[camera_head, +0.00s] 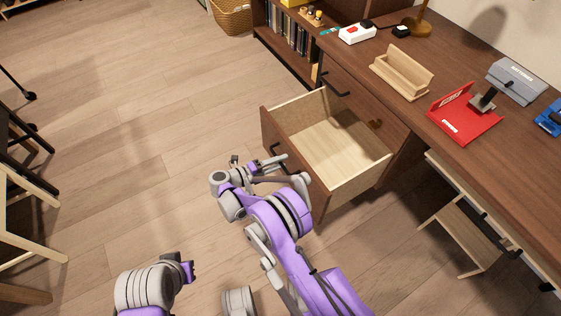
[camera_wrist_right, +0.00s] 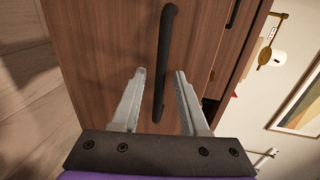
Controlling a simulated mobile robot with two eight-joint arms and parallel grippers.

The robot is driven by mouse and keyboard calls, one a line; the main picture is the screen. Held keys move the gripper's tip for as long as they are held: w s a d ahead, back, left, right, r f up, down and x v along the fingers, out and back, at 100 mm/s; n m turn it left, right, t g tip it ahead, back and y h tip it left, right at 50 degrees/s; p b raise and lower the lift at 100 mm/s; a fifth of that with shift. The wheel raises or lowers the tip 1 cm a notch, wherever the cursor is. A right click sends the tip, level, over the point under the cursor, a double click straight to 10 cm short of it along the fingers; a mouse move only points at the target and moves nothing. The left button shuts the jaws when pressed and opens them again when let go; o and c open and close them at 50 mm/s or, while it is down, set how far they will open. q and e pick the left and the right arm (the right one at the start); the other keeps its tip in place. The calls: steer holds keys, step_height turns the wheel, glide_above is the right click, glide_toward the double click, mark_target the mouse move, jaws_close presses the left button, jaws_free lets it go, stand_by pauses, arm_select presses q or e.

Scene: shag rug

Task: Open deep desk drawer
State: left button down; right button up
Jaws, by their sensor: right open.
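The deep desk drawer (camera_head: 328,142) is pulled well out from the brown desk, and its pale wooden inside looks empty. Its front panel (camera_wrist_right: 110,40) fills much of the right wrist view. The black bar handle (camera_wrist_right: 164,50) runs upright in that view, its lower part showing between the two fingers. My right gripper (camera_head: 262,160) is at the outer face of the drawer front, by the handle. In the wrist view the right gripper (camera_wrist_right: 160,74) is open, with a gap on both sides of the bar. My left arm shows at the lower left, but its fingers do not.
The desk top holds a wooden organizer (camera_head: 401,72), a red tray (camera_head: 465,118) and a grey box (camera_head: 517,80). A bookshelf (camera_head: 285,30) and a basket (camera_head: 232,17) stand at the back. Wooden furniture (camera_head: 25,210) is at the left. The floor between is clear.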

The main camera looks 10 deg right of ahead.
steer(key=p+v, duration=0.1)
steer(key=v, duration=0.9)
steer(key=shift+a, duration=0.1)
